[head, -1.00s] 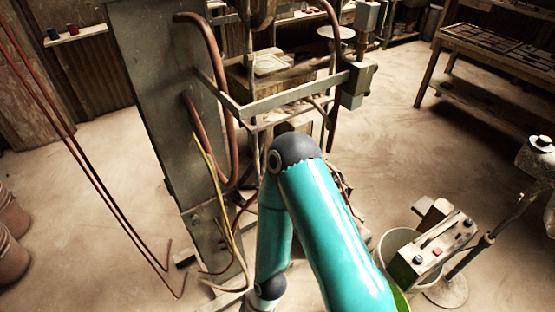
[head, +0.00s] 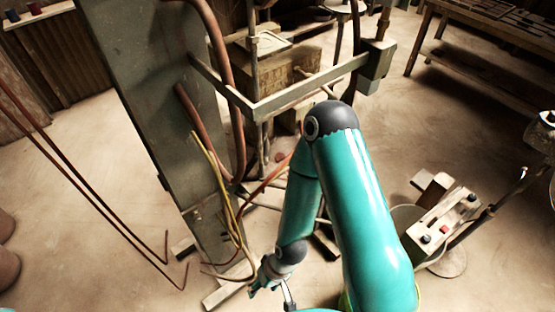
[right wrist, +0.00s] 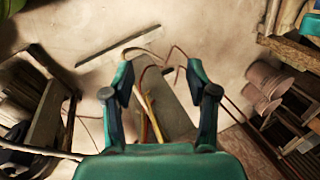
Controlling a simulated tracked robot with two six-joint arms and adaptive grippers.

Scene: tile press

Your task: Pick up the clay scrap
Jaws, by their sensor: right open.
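I cannot make out the clay scrap for certain in either view. My right gripper (head: 270,288) is low in the head view, beside the foot of the tile press (head: 160,110). In the right wrist view its two fingers (right wrist: 157,78) are spread apart with nothing held between them. The press column, hoses and pale floor show beyond the gap. My right arm covers part of the floor in front of the press. My left gripper is not in view.
Yellow and red hoses (head: 222,190) hang close to my right gripper. A control box (head: 441,222) stands over a bucket on the right. A wooden rack (head: 480,60) is at the back right. Open floor (head: 90,230) lies on the left.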

